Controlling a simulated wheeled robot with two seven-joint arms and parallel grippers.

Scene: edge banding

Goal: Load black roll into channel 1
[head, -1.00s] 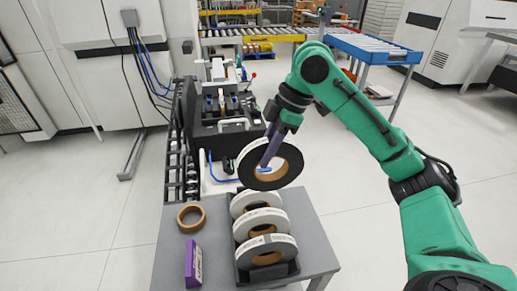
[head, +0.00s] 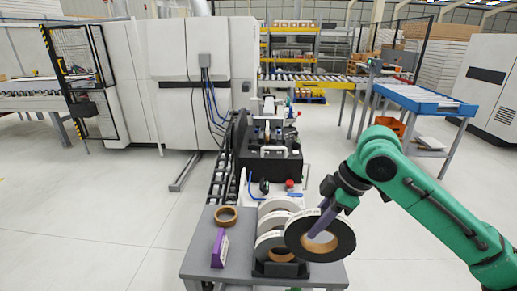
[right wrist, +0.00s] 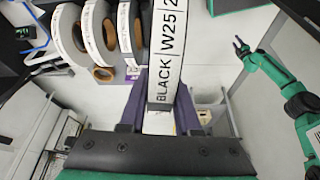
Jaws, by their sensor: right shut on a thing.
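My right gripper (head: 326,220) is shut on the black roll (head: 344,238), a ring of dark tape with a brown core. It holds the roll upright at the right end of the small grey table. In the right wrist view the roll's rim, labelled BLACK W25 (right wrist: 166,70), stands between the purple fingers of the right gripper (right wrist: 158,108). The banding machine's black feed unit (head: 268,165) stands behind the table; I cannot tell which channel is 1. A green arm with a small dark gripper (right wrist: 242,48), seemingly my left, shows in the right wrist view; its jaws are too small to judge.
White-sided rolls (head: 270,240) stand in a dark rack (head: 280,269) close to the held roll. A brown tape ring (head: 227,215) and a purple box (head: 220,248) are on the table's left. A roller track (head: 222,180) runs beside the feed unit.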

